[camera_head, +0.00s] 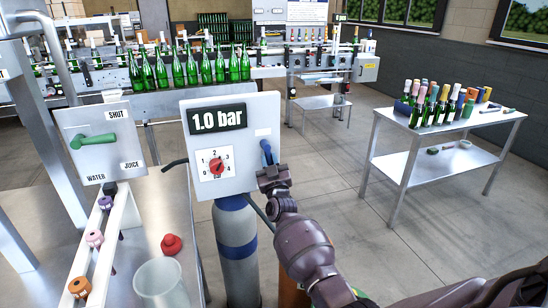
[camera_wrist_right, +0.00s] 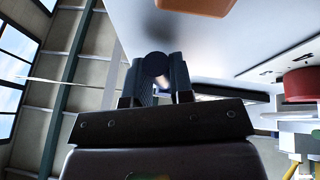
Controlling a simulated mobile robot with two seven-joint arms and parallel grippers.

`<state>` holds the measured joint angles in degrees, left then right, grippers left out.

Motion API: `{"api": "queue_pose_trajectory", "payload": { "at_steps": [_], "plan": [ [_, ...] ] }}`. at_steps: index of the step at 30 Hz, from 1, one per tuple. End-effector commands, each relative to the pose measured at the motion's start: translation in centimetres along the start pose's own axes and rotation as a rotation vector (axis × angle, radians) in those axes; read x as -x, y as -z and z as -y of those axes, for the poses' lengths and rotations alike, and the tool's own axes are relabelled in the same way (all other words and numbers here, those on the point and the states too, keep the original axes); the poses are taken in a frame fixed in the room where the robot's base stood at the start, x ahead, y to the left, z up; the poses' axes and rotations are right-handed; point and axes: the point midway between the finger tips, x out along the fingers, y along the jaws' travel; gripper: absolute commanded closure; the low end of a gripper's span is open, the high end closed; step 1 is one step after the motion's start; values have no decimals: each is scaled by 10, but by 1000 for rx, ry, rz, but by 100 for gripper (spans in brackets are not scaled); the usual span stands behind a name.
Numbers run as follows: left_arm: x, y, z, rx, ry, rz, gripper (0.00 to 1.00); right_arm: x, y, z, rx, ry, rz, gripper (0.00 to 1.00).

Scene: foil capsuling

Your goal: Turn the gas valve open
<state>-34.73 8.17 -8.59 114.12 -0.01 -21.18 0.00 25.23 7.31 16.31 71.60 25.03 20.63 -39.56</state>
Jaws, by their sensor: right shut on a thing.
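The gas valve's blue handle (camera_head: 266,149) is on the right side of a white panel (camera_head: 258,116). Its visible upper part stands nearly upright, leaning slightly left. My right gripper (camera_head: 270,172) is at the lower end of the handle, in front of the panel. In the right wrist view my right gripper (camera_wrist_right: 157,78) is shut on the handle, whose dark blue round end (camera_wrist_right: 156,66) shows between the fingers. The fingers hide the handle's lower part in the head view. My left gripper is not in view.
The panel has a display (camera_head: 218,119) reading 1.0 bar and a red dial knob (camera_head: 216,165). A blue-grey gas cylinder (camera_head: 236,255) stands below. A green valve lever (camera_head: 92,141) is on another panel at left. A bottle table (camera_head: 445,160) stands at right, with open floor between.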

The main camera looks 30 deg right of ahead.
Motion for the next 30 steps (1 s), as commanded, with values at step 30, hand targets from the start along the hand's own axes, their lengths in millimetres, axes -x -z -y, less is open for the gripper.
{"api": "queue_pose_trajectory", "payload": {
  "at_steps": [30],
  "plan": [
    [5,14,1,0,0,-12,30,2,2,12,-219,-89,49,100]
  ]
}}
